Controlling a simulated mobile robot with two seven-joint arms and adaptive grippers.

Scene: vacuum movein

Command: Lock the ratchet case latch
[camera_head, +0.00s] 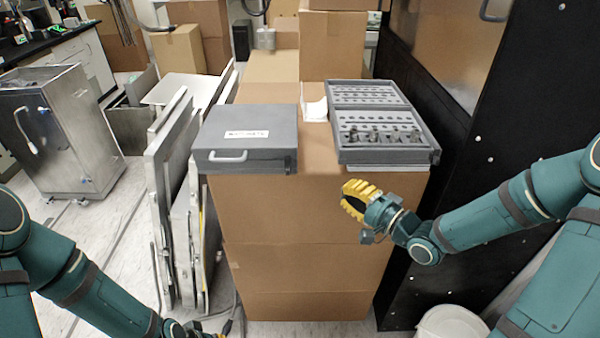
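The grey ratchet case (247,145) sits with its lid down on the left of the stacked cardboard boxes. It has a white label with blurred lettering on top and a pale handle (228,156) on its front. A small dark part shows at its front right corner, but I cannot make out the latch or its position. My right gripper (354,199), with yellow fingers, is in front of the boxes, below and right of the case and apart from it. Its finger gap is not clear. My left gripper (226,327) barely shows at the bottom edge, far below the case.
An open grey case (432,150) with rows of holes and several metal pieces lies on the right of the cardboard box (300,220). A white crumpled item (316,110) lies between the cases. Metal panels (172,160) lean at the left; a black cabinet (450,120) stands right.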

